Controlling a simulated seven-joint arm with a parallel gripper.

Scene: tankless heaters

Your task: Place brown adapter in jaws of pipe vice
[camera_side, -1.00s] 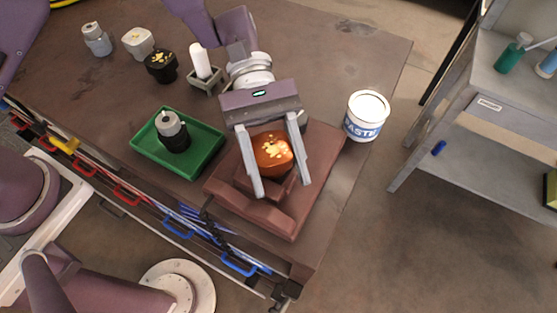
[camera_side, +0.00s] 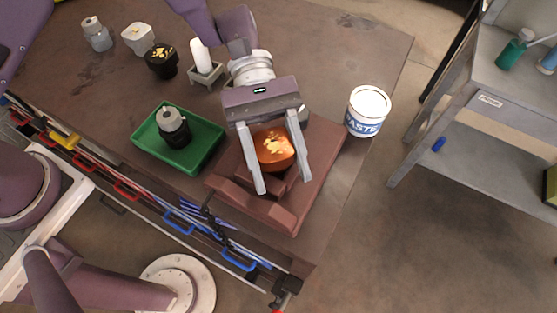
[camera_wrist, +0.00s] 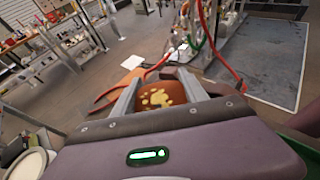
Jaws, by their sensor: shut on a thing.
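The brown adapter (camera_side: 274,150), orange-brown with pale yellow marks on top, is between the two fingers of my gripper (camera_side: 277,176). It also shows in the wrist view (camera_wrist: 160,96) between the fingertips. My gripper is shut on it. The reddish-brown pipe vice (camera_side: 257,208) lies on the table right under the gripper. The adapter is at the vice's raised jaw blocks; its lower part is hidden by them and the fingers, so I cannot tell whether it rests on the vice.
A green tray (camera_side: 206,158) with a black and grey fitting (camera_side: 174,128) stands left of the vice. A white paste tub (camera_side: 367,111) stands to the right. A white cylinder in a holder (camera_side: 201,57), a black fitting (camera_side: 161,60) and other fittings stand behind.

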